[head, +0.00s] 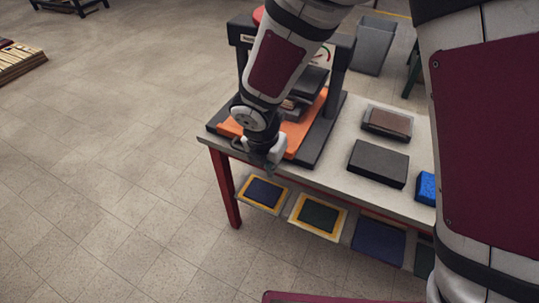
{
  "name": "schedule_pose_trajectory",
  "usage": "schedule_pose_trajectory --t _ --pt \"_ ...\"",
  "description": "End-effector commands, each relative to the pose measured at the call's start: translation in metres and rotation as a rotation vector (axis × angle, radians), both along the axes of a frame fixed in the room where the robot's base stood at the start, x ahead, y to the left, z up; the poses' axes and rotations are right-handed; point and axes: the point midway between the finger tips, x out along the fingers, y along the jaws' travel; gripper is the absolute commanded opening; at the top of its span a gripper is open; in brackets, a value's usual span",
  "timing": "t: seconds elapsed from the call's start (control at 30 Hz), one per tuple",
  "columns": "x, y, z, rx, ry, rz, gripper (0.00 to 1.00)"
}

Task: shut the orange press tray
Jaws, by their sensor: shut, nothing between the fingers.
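The orange press tray (304,125) lies in the dark press (338,70) at the back left of the table. Its front part reaches out from under the press frame toward the table's front edge. Dark flat pieces (312,80) sit above or on the tray inside the press. My gripper (271,168) is shut and empty, pointing down at the tray's front edge near the table edge. My arm hides the middle of the tray and part of the press. I cannot tell whether the gripper touches the tray.
On the pale table (335,168) to the right lie a dark block (378,163), a brown-topped block (387,123) and a blue block (426,188). Framed coloured panels (318,215) sit on a shelf below. A grey bin (373,45) stands behind.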

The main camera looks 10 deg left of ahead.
Motion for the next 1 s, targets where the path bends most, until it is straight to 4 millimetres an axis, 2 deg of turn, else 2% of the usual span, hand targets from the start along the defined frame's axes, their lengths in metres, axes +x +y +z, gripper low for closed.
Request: schedule_pose_trajectory --t 0.07,0.3,0.83,1.0 --pt "0.003 -0.001 -0.017 -0.003 0.002 0.002 0.0" --pt "0.034 -0.012 -0.012 0.0 -0.001 -0.002 0.0" --pt "0.043 -0.016 -0.012 -0.001 -0.001 -0.001 0.0" --pt "0.065 -0.023 -0.012 0.0 -0.001 -0.003 0.0"
